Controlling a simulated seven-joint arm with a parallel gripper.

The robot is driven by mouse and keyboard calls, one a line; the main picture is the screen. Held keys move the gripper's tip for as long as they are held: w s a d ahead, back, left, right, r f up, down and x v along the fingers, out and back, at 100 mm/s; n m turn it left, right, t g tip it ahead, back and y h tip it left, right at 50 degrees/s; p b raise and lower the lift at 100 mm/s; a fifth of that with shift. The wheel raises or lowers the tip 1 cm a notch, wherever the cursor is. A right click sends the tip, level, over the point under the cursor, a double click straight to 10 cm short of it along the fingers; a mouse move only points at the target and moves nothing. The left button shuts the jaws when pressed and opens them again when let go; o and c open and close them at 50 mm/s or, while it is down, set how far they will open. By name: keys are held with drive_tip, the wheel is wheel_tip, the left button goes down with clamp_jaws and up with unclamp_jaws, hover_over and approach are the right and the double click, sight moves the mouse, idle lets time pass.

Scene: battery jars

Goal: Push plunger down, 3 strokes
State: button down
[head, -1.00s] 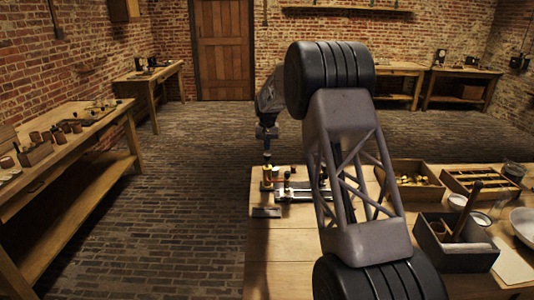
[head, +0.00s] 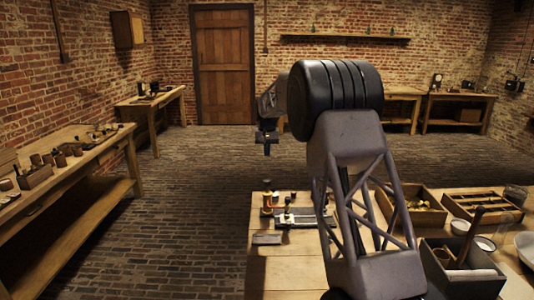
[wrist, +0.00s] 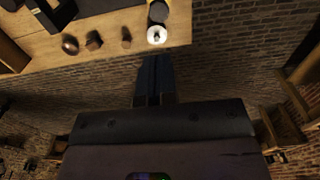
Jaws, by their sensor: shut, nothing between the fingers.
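The plunger device (head: 267,203) stands upright at the left end of the workbench, a small brass-coloured cylinder with a dark upper part. I cannot tell how far down the plunger sits.
A dark flat fixture (head: 300,218) is right of the device, and a small plate (head: 267,239) lies in front. Wooden trays (head: 412,193) and a dark box (head: 440,282) stand to the right. Small brown pieces (wrist: 94,40) line the bench edge.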

sight(267, 180)
drive_tip(key=shift+r, duration=0.1)
idle(0.3)
drive_tip(key=shift+d+r, duration=0.1)
drive_tip(key=shift+r, duration=0.95)
drive_tip(key=shift+f, duration=0.1)
wheel_tip(267, 180, down, 14)
drive_tip(key=shift+r, duration=0.1)
idle(0.5)
drive_tip(key=shift+f, duration=1.4)
